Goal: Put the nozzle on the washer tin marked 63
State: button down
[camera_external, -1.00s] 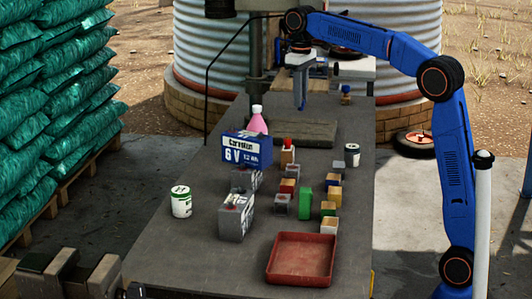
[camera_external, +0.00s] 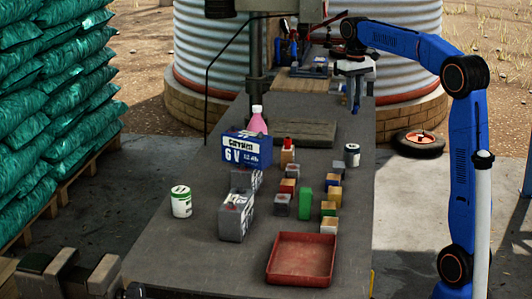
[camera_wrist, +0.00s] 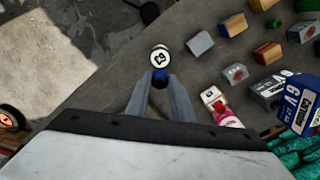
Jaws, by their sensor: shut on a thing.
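My gripper (camera_external: 356,106) is over the far right part of the bench, shut on the nozzle. In the wrist view the nozzle (camera_wrist: 160,77) shows as a small dark blue round end between the fingertips; the rest of it is hidden. A small tin (camera_external: 352,155) with a dark side and pale lid stands upright near the bench's right edge, nearer the external camera than my gripper. In the wrist view its white lid (camera_wrist: 160,55) has dark marks that look like 63 upside down. It appears just beyond the nozzle there, and the two look apart.
Coloured blocks (camera_external: 328,208) stand in a cluster in front of the tin. A blue battery box (camera_external: 247,150), a pink bottle (camera_external: 257,122) and a green-and-white tin (camera_external: 181,203) stand left. A red tray (camera_external: 301,261) lies at the front. A dark flat slab (camera_external: 304,133) lies left of the tin.

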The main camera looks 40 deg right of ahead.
send_over(348, 146)
notch_tip(348, 146, down, 12)
jog(key=shift+a+r, duration=0.15)
jog(key=shift+r, duration=0.05)
dwell(0.4)
jog(key=shift+f, duration=0.1)
jog(key=c, duration=1.5)
grip_release()
jog(key=shift+c, duration=0.2)
